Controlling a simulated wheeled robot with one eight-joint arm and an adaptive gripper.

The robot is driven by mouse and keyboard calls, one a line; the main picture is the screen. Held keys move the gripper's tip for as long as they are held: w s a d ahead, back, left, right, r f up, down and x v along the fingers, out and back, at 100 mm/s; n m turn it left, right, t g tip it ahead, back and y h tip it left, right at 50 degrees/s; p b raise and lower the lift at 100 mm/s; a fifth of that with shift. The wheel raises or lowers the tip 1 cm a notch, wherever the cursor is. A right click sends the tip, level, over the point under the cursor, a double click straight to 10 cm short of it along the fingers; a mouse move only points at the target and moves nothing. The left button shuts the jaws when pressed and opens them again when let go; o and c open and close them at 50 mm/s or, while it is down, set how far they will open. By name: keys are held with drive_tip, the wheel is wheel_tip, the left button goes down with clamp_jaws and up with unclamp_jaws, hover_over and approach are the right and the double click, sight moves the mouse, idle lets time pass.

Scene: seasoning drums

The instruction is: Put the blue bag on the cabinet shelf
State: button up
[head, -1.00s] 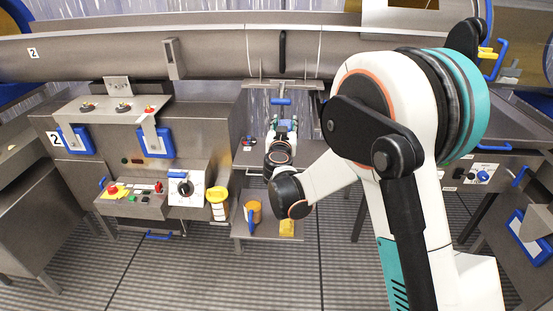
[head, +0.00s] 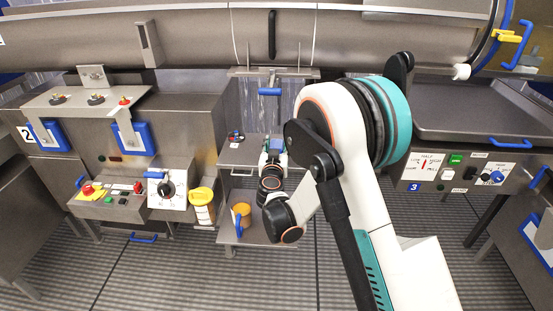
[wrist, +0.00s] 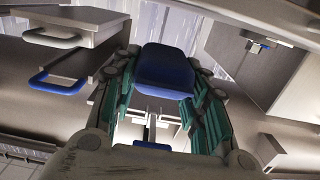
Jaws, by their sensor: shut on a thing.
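The blue bag (wrist: 165,72) is a dark blue, rounded block in the wrist view, between the two green-padded fingers of my gripper (wrist: 160,100). My gripper is shut on it and holds it up in front of the camera. In the head view my gripper (head: 274,152) is at the centre, with a bit of the blue bag (head: 276,146) showing at its tip. The cabinet shelf (head: 245,155) is a grey metal surface around and behind my gripper. My arm hides its right part.
A yellow-lidded container (head: 202,206) hangs at the left machine's side. An orange container (head: 242,213) with a blue part stands on the lower shelf (head: 228,236). Control panels (head: 166,188) flank the left side. A blue handle (head: 270,91) is above the shelf. Floor in front is open.

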drive_tip(key=shift+s+f+b, duration=0.1)
drive_tip(key=shift+f+b, duration=0.6)
drive_tip(key=shift+f, duration=1.1)
drive_tip(key=shift+f, duration=0.1)
drive_tip(key=o, duration=1.1)
